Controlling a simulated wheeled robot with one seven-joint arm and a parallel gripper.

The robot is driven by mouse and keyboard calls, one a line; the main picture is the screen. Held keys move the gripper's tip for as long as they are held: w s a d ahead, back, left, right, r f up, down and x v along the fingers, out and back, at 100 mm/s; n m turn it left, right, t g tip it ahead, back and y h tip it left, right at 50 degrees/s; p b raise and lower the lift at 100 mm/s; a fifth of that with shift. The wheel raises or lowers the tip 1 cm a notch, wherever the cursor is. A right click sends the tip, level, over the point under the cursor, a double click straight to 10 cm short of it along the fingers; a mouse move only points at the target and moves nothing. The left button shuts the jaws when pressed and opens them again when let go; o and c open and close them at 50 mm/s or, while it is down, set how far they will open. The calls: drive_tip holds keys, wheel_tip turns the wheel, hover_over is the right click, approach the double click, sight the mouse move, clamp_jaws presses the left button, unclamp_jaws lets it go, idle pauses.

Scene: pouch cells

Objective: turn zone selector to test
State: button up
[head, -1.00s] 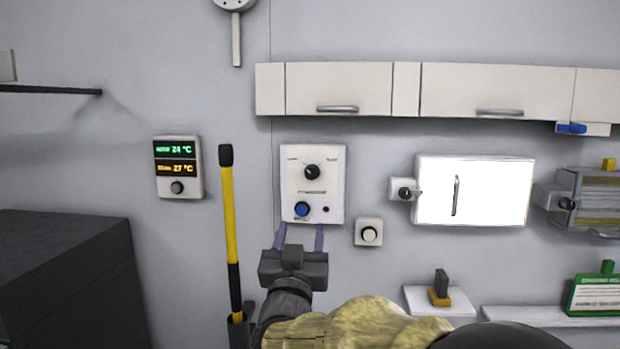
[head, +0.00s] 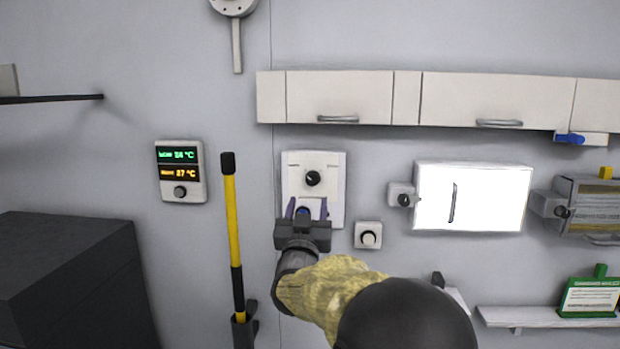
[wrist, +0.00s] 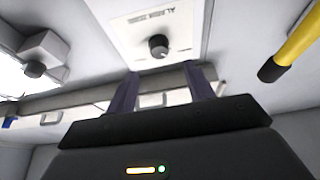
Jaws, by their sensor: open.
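The zone selector is a black round knob (head: 313,178) on a white wall panel (head: 336,205). In the wrist view the knob (wrist: 158,46) is above and beyond the fingertips, with faint lettering on the panel (wrist: 187,25) around it. My gripper (head: 307,207) is open and empty in front of the panel's lower part, below the knob. Its two purple fingers show in the wrist view (wrist: 163,82), apart from the knob. The knob's exact pointer direction is too small to tell.
A yellow-and-black pole (head: 233,230) stands left of the panel, and a display box (head: 181,192) is farther left. A small round-knobbed box (head: 368,235) sits right of the panel. Wall cabinets (head: 340,96) hang above. A bright white door box (head: 485,195) is farther right.

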sight(312, 182)
drive_tip(key=p+x, duration=0.3)
drive_tip(key=x, duration=0.3)
drive_tip(key=shift+s, duration=0.1)
drive_tip(key=shift+w+r, duration=0.1)
drive_tip(key=shift+w, duration=0.45)
drive_tip(key=c, duration=1)
